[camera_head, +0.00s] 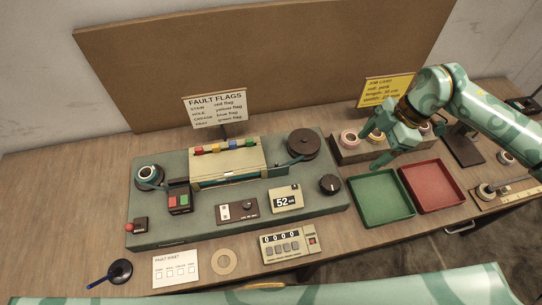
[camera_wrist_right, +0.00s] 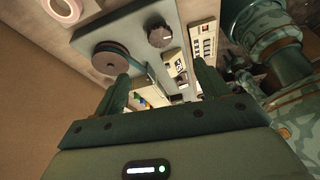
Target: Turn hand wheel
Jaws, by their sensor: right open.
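A dark round wheel (camera_head: 303,144) lies flat at the back right of the green machine (camera_head: 235,215). It also shows in the right wrist view (camera_wrist_right: 110,58), left of the centre, beyond my finger. A smaller black knob (camera_head: 329,184) sits at the machine's right front; in the right wrist view the knob (camera_wrist_right: 159,35) is right of the wheel. My right gripper (camera_head: 377,146) is open and empty, in the air to the right of the wheel and apart from it. Its two fingers also show in the right wrist view (camera_wrist_right: 162,88). My left gripper is not in view.
A rack of tape rolls (camera_head: 349,138) stands behind the right gripper. A green tray (camera_head: 380,220) and a red tray (camera_head: 433,209) lie in front. A FAULT FLAGS sign (camera_head: 215,108) and a yellow job card (camera_head: 387,90) stand behind. A counter (camera_head: 288,245) lies at the front.

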